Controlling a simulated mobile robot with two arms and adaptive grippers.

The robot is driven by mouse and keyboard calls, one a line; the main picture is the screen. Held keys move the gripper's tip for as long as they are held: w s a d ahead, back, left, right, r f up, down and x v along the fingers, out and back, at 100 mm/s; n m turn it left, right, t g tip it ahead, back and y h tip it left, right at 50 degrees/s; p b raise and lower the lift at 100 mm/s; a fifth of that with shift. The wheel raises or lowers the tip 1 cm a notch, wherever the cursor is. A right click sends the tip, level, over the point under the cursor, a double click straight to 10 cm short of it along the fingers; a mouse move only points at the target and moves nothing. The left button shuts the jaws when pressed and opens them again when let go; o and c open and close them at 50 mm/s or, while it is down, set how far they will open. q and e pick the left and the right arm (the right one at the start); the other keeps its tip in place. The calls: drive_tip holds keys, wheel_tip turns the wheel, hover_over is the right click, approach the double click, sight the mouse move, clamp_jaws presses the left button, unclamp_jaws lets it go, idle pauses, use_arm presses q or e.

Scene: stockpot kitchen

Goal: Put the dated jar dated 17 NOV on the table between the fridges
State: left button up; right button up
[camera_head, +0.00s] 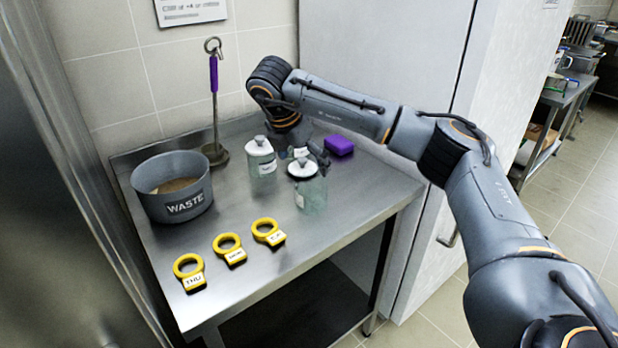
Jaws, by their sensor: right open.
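Two clear glass jars stand on the steel table (345,205) between the fridges. One jar (262,165) is at the left and a little farther back. The other jar (310,193) is nearer, at the right. Both have white tops with knobs and pale labels, and I cannot read a date on either. A small white label shows between and behind them; I cannot tell what it belongs to. My right gripper (305,158) is open, low behind the nearer jar and partly hidden by it. I cannot tell whether it touches a jar. My left gripper is not in view.
A grey WASTE pot (172,200) stands at the table's left. Behind it a purple-handled ladle (214,90) stands upright. Several yellow day-marked rings (229,248) lie along the front. A purple block (339,145) lies at the back right. The table's front right is clear.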

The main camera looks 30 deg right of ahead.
drive_tip(key=v, duration=0.3)
drive_tip(key=shift+s+a+r, duration=0.1)
drive_tip(key=shift+r, duration=0.25)
